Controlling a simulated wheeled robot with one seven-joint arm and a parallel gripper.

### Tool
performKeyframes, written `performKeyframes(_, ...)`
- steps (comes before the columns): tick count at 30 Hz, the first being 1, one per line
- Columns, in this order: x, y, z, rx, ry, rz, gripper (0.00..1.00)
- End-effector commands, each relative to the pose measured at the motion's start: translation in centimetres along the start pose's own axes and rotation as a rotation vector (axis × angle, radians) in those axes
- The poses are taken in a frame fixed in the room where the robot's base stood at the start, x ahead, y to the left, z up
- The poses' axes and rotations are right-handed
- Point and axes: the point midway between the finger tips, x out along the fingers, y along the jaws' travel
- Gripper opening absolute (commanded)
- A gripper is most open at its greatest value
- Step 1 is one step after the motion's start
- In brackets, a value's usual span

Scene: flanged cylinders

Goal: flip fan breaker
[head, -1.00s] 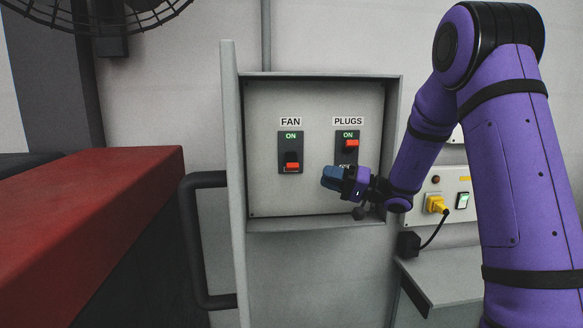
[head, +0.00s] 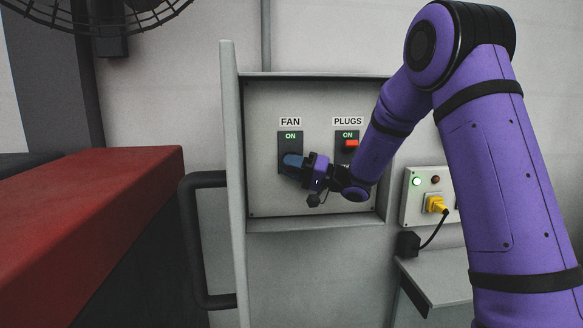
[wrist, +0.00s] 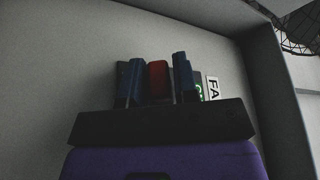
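The FAN breaker (head: 290,140) is a dark switch plate under the FAN label (head: 290,121) inside the wall panel. Its red lever is hidden behind my gripper (head: 291,163) in the head view, but the red lever (wrist: 158,80) shows in the wrist view. There my gripper (wrist: 158,82) has its two blue fingers apart, one on each side of the lever, with narrow gaps; contact cannot be told. The green ON mark (wrist: 199,91) shows beside the right finger. The lit ON mark above my fingers in the head view is uncovered.
The PLUGS breaker (head: 347,136) is just right, its red lever (head: 352,143) up, partly covered by my arm. The open panel door (head: 233,180) stands at left. A red-topped block (head: 100,190) is further left. A socket box with a yellow plug (head: 436,204) is right.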

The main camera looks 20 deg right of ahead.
Motion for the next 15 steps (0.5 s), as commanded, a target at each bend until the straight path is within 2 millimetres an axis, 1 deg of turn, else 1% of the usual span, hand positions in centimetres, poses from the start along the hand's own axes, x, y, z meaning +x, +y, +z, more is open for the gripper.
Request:
performKeyframes(5,0.01,0.00,0.01,0.000,0.000,0.000,0.28)
performKeyframes(6,0.01,0.00,0.01,0.000,0.000,0.000,0.23)
performKeyframes(8,0.01,0.00,0.02,0.000,0.000,0.000,0.09)
performKeyframes(9,0.01,0.00,0.02,0.000,0.000,0.000,0.00)
performKeyframes(15,0.00,-0.03,0.02,0.003,0.000,0.001,0.00)
